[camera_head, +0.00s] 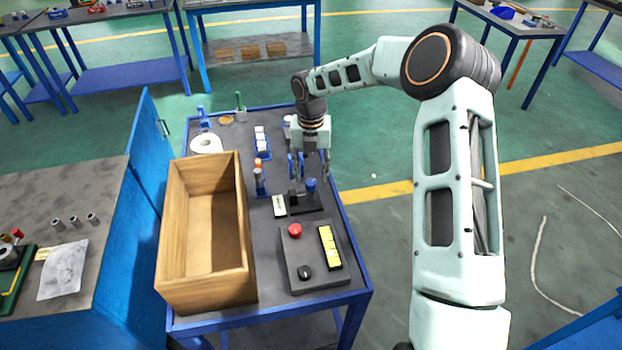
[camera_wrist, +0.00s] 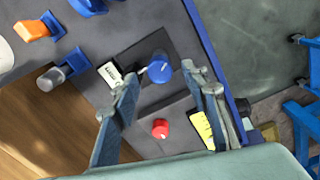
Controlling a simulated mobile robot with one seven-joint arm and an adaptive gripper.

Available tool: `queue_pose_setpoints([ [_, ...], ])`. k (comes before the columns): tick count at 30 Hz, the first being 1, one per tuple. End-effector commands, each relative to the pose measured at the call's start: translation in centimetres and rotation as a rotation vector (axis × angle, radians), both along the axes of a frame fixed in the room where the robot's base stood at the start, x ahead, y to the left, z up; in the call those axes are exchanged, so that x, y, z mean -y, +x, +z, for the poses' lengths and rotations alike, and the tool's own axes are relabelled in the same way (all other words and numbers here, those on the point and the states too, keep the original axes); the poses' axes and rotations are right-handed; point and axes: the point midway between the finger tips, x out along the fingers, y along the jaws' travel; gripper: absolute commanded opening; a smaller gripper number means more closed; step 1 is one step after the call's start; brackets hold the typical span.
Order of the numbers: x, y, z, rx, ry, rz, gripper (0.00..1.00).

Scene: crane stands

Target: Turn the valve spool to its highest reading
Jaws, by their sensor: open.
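What looks like the valve spool is a blue round knob (camera_head: 311,186) on a black block (camera_head: 305,203) near the right side of the blue-framed cart. In the wrist view the blue knob (camera_wrist: 159,69) shows its top, with a small pale mark at its left edge. A small white card with dark print (camera_head: 279,206) lies beside the block; it also shows in the wrist view (camera_wrist: 110,74). I cannot read any value. My gripper (camera_head: 310,175) points down above the knob, open and empty. In the wrist view its fingertips (camera_wrist: 164,80) appear on either side of the knob, with gaps.
A control box (camera_head: 318,274) with a red button (camera_head: 295,230), black dial and yellow strip stands in front. A wooden crate (camera_head: 247,250) fills the cart's left. Right of the cart is open floor.

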Motion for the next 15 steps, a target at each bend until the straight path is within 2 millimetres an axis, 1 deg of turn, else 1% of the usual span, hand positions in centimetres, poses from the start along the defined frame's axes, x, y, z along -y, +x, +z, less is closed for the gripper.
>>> queue_pose_setpoints([
  [1,0.0,-0.1,-0.8,-0.002,0.0,0.001,0.41],
  [3,-0.1,0.0,-1.6,-0.002,0.0,0.001,0.41],
  [6,-0.1,0.0,-2.3,-0.001,0.0,0.0,0.41],
  [9,0.0,0.0,-2.7,0.0,0.0,0.0,0.41],
  [15,0.0,0.0,-2.7,0.001,0.0,0.0,0.41],
])
